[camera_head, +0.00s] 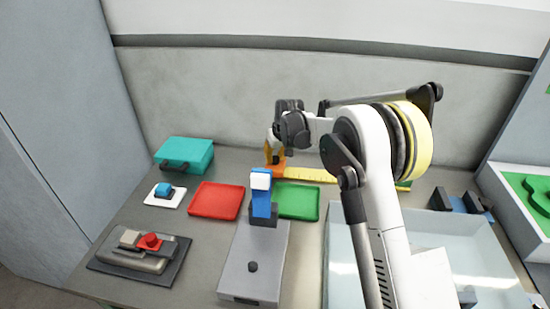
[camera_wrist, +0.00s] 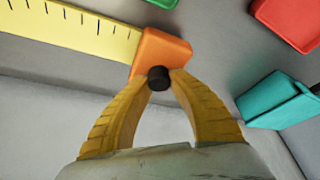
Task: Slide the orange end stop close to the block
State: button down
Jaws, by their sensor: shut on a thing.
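The orange end stop (camera_head: 276,171) sits at the left end of a yellow ruler (camera_head: 310,175) near the back of the bench. In the wrist view the orange end stop (camera_wrist: 162,50) shows beside the ruler (camera_wrist: 75,27), with a dark round knob (camera_wrist: 159,78) on its near side. My gripper (camera_head: 272,150) is at the end stop from above. In the wrist view the yellow fingertips of my gripper (camera_wrist: 159,84) are closed around the knob. My arm hides part of the ruler's right side. I cannot make out a block along the ruler.
A green tray (camera_head: 297,202) lies just in front of the ruler, with a red tray (camera_head: 216,201) to its left. A blue upright device (camera_head: 262,196) stands on a grey base. A teal box (camera_head: 185,154) is at back left. The wall is close behind.

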jog(key=s+d, duration=0.2)
jog(key=d, duration=0.9)
jog(key=s+d, duration=0.2)
jog(key=d, duration=0.9)
jog(key=s+d+p, duration=0.1)
jog(key=s+d, duration=0.1)
jog(key=d, duration=0.9)
jog(key=shift+s+f, duration=0.1)
jog(key=shift+s, duration=0.2)
jog(key=c, duration=1.2)
grip_release()
jog(key=shift+o, duration=0.2)
jog(key=v, duration=1.2)
jog(key=shift+w, duration=0.1)
